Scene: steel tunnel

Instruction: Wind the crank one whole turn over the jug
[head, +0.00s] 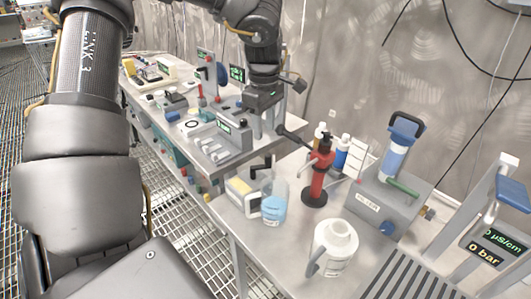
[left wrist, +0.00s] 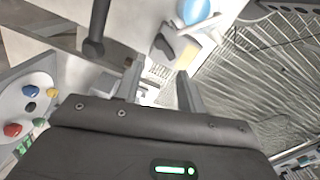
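A red pump (head: 318,180) stands upright on the steel bench, with a black crank arm (head: 292,136) reaching left from its top to a knob. The crank also shows in the left wrist view (left wrist: 97,35). A clear jug with blue liquid (head: 274,203) stands left of the pump; its blue shows in the left wrist view (left wrist: 194,11). A white jug with a handle (head: 338,240) stands in front. My left gripper (head: 262,122) is left of the crank knob and apart from it. Its fingers are open in the left wrist view (left wrist: 160,78). My right gripper is not seen.
A yellow and white box (head: 242,194) stands beside the clear jug. Bottles (head: 342,152) are behind the pump, and a grey machine with a blue-topped column (head: 378,200) is to the right. Instruments crowd the bench beyond my left gripper.

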